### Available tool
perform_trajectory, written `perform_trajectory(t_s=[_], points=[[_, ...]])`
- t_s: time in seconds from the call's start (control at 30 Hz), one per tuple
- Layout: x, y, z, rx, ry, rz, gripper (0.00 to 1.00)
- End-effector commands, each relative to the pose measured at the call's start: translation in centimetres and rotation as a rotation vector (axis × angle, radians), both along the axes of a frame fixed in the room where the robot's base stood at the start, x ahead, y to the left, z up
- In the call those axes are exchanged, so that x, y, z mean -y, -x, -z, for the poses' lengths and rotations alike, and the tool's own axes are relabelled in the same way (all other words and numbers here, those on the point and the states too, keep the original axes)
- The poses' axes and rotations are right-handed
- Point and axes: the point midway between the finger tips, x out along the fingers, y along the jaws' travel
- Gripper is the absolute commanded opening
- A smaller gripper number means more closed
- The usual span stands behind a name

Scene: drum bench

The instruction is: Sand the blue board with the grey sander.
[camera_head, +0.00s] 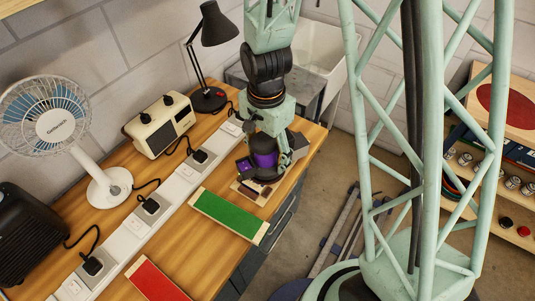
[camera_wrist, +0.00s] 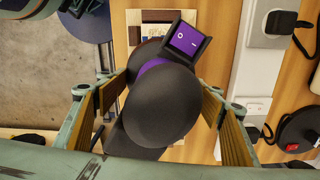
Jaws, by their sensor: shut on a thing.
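My gripper (camera_head: 272,148) is shut on a dark grey sander with purple parts (camera_head: 263,159). In the wrist view the sander's round body (camera_wrist: 160,105) sits between my two fingers, with a purple switch panel at its top end. The sander is over a board with a pale wooden edge (camera_head: 248,194) at the bench's right end. The sander covers much of this board; a small dark bluish part of it shows in the wrist view (camera_wrist: 160,31). I cannot tell whether the sander's underside touches it.
A green board (camera_head: 228,215) lies just in front, and a red board (camera_head: 158,280) lies nearer. A white power strip (camera_head: 135,222) with black plugs runs behind them. A fan (camera_head: 105,185), a cream box (camera_head: 160,127) and a black lamp (camera_head: 208,98) stand at the back.

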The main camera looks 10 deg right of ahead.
Motion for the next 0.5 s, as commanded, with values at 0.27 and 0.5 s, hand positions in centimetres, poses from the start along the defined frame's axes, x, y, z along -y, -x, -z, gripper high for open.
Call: perform_trajectory(t_s=[0.27,0.5], points=[[-0.43,0.33,0.03,0.001,-0.001,-0.001,0.47],[-0.8,0.66,0.1,0.001,-0.001,-0.001,0.47]])
